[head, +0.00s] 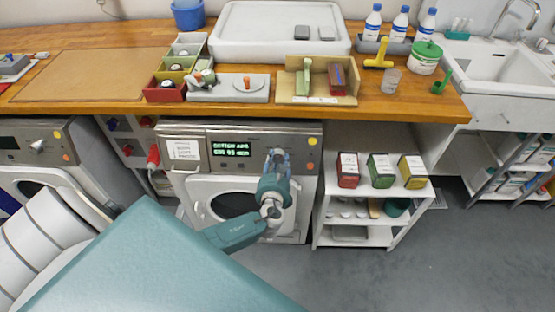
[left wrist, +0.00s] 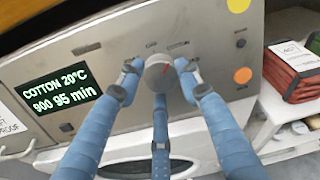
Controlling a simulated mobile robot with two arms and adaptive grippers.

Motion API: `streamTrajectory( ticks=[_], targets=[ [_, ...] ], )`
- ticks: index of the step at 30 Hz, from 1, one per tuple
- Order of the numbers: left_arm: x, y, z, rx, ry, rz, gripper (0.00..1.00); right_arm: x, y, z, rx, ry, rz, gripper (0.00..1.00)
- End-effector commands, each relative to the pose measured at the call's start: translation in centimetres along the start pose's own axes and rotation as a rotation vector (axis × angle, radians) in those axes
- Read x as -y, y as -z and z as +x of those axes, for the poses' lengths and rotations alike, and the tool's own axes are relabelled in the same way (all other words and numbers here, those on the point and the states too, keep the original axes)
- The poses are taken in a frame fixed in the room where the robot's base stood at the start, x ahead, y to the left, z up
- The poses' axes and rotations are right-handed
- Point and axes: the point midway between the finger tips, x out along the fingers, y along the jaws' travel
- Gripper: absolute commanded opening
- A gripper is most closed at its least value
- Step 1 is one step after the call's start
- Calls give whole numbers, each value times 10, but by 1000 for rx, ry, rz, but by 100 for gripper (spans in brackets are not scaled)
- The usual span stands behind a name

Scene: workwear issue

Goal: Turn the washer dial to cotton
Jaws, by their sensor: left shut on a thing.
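The washer (head: 190,180) stands under the wooden counter with its front facing me. Its lit display (head: 231,150) reads COTTON; in the left wrist view the display (left wrist: 62,90) reads COTTON 20°C, 900, 95 min. The round grey dial (left wrist: 158,72) is on the panel right of the display and has a red mark on its face. My left gripper (head: 277,158) is at the panel, its blue fingers closed around the dial from several sides. In the head view the gripper hides the dial. My right gripper is in neither view.
A white shelf cart (head: 380,218) with red, green and yellow boxes stands right of the washer. Another machine (head: 35,150) stands at the left. The counter (head: 120,106) above holds trays and bins. Grey floor (head: 470,260) is free at the right.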

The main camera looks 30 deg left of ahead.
Motion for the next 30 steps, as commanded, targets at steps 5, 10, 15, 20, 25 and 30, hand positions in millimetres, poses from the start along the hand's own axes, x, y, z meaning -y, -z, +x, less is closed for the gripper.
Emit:
streamTrajectory(
  ticks=[5, 10, 15, 20, 25, 30],
  targets=[
    [0, -7, 2, 10, 1, 39, 9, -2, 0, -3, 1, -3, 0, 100],
    [0, -7, 3, 10, 2, 50, 9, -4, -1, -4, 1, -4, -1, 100],
    [0, -8, 3, 11, 2, 50, 9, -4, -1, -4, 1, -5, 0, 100],
    [0, -8, 3, 12, 2, 49, 43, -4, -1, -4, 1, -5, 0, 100],
    [0, -6, 2, 7, 2, 48, 54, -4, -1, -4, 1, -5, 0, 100],
    [0, -3, 1, 3, 3, 48, 54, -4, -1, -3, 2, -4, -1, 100]
  ],
)
